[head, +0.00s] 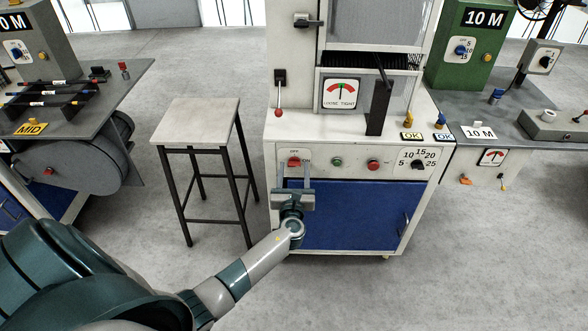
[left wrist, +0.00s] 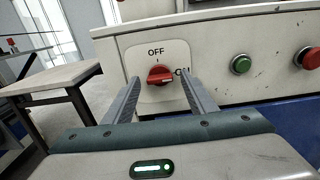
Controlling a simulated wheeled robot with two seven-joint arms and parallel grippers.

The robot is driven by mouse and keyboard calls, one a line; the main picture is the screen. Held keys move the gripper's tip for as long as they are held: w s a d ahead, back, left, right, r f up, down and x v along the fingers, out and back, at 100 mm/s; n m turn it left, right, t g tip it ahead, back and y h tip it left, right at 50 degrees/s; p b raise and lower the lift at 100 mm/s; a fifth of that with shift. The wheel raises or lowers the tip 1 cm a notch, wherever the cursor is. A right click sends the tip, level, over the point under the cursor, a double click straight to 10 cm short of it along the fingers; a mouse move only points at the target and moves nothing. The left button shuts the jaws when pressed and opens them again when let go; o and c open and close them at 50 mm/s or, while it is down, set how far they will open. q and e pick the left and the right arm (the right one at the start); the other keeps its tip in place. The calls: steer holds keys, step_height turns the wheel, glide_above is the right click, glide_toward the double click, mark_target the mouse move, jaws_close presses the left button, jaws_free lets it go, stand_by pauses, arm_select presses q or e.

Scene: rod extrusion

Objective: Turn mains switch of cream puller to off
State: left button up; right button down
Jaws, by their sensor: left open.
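The cream puller (head: 350,150) stands in the middle of the head view. Its mains switch (head: 294,162) is a red rotary knob at the left end of the front panel, on a white plate marked OFF at the top and ON at the right. In the left wrist view the red knob (left wrist: 160,75) lies roughly sideways, its light mark toward ON. My left gripper (head: 293,182) is open in front of the switch. In the left wrist view its two fingers (left wrist: 160,98) point at the knob from either side, with no clear contact. My right gripper is out of view.
A green button (head: 337,162) and a red button (head: 373,165) sit right of the switch, then a black numbered dial (head: 417,164). A stool (head: 201,122) stands left of the machine. Below the panel is a blue door (head: 345,215). The floor in front is clear.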

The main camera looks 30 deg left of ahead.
arm_select(q)
steer(key=shift+w+a, duration=0.15)
steer(key=shift+w, duration=0.1)
steer(key=c, duration=1.1)
